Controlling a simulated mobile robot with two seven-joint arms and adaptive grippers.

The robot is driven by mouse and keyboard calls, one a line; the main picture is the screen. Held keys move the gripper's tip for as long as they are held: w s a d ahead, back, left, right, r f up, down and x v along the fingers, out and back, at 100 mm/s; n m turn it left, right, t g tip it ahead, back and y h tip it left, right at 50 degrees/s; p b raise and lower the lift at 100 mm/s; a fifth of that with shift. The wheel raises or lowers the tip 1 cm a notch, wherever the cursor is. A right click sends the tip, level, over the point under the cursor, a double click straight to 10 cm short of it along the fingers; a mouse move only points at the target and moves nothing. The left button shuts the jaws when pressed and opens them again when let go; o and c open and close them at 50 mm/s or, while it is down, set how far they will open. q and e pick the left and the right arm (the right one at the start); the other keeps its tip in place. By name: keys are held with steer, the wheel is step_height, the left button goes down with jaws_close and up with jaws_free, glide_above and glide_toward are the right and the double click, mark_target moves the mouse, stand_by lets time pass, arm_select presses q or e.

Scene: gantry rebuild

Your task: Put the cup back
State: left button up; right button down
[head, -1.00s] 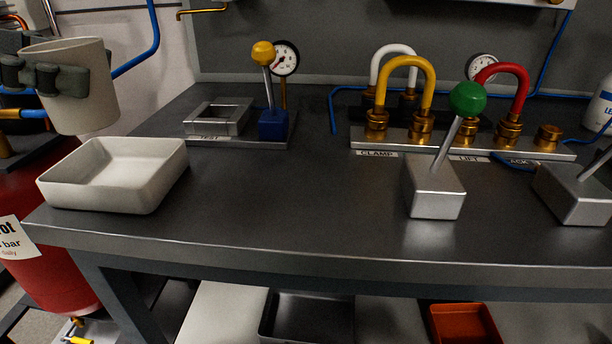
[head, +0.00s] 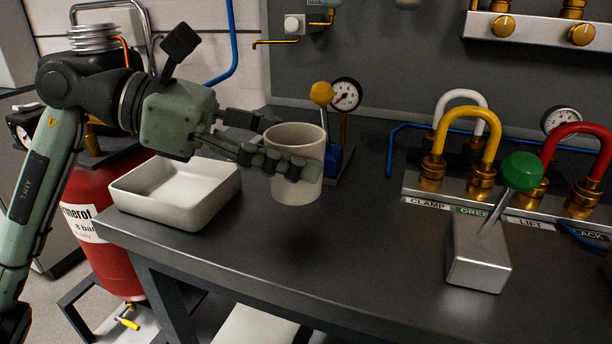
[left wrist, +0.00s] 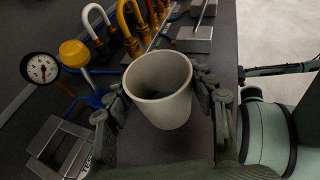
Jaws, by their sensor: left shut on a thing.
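The cup (head: 296,176) is pale, plain and upright. My left gripper (head: 285,165) is shut on it, with dark fingers around its sides, and holds it over the bench, right of the white tray. It appears above the bench surface, with a shadow below. In the left wrist view the cup (left wrist: 158,88) sits between the two fingers and its open mouth shows an empty inside. My right gripper is in no view.
The white tray (head: 225,189) stands empty at the bench's left end. Behind the cup are a yellow-knobbed lever (head: 321,94) and a gauge (head: 345,94). A green-knobbed lever box (head: 478,262) and coloured hoses (head: 464,114) stand to the right. The bench front (head: 330,255) is clear.

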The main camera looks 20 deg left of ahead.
mark_target(306, 185)
arm_select(q)
steer(key=shift+w+d+f, duration=0.2)
steer(key=shift+d+f, duration=0.25)
steer(key=shift+d, duration=0.15)
steer(key=shift+f, duration=1.9)
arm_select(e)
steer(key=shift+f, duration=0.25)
arm_select(q)
steer(key=shift+f, duration=0.1)
steer(key=o, duration=1)
steer(key=shift+o, duration=0.2)
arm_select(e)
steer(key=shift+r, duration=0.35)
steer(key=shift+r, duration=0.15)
